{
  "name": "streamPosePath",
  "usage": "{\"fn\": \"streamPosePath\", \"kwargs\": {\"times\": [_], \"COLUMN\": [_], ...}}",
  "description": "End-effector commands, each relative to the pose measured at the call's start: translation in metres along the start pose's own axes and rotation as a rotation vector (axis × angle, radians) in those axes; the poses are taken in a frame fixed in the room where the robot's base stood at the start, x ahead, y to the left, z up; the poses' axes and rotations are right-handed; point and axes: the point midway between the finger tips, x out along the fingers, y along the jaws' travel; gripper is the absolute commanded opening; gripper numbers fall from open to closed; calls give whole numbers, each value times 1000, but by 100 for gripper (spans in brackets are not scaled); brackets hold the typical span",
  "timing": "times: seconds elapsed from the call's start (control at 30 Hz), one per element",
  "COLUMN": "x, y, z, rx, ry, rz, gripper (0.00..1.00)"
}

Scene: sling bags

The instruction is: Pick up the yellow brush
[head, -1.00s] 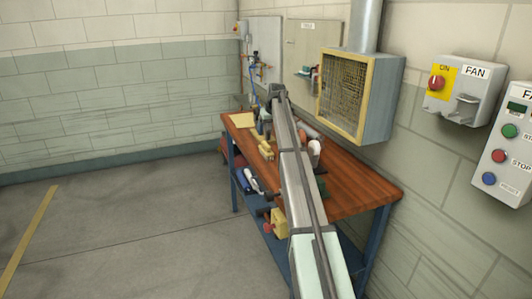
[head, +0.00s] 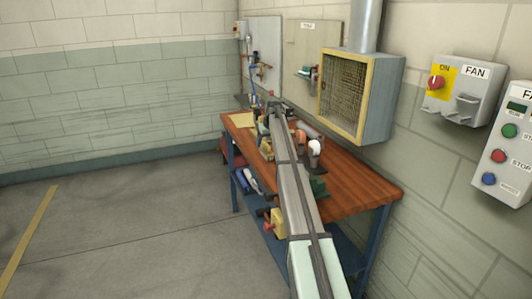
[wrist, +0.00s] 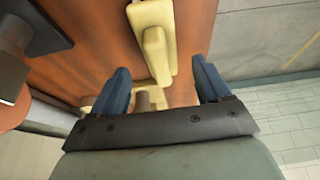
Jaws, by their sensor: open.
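A pale yellow block-shaped thing with a raised handle-like part, which looks like the yellow brush (wrist: 157,52), lies on the brown tabletop in the wrist view. My gripper (wrist: 160,66) is open, its two blue fingers apart with the near end of the brush in the gap between them as seen from the wrist. I cannot tell how high the fingers are above it. Nothing is held. In the head view, the yellow thing (head: 265,150) shows beside my arm on the bench, partly hidden by it.
The wooden workbench (head: 355,192) stands against the wall below a yellow-framed fan box (head: 343,98). A white rounded thing (head: 315,148) on a dark base stands right of my arm. A dark-based tool (wrist: 40,22) is at upper left in the wrist view. Bare floor lies left of the bench.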

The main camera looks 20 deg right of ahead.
Motion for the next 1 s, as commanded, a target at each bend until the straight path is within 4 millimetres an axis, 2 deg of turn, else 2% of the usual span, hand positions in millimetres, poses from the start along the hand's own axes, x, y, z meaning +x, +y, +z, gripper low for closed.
{"fn": "streamPosePath", "kwargs": {"times": [0.3,0.57,1.0], "x": [40,42,42], "y": [-1,-1,-1], "z": [-1,0,0], "rx": [0,0,0], "ry": [-1,-1,-1], "rz": [0,0,0], "gripper": [77,77,34]}}
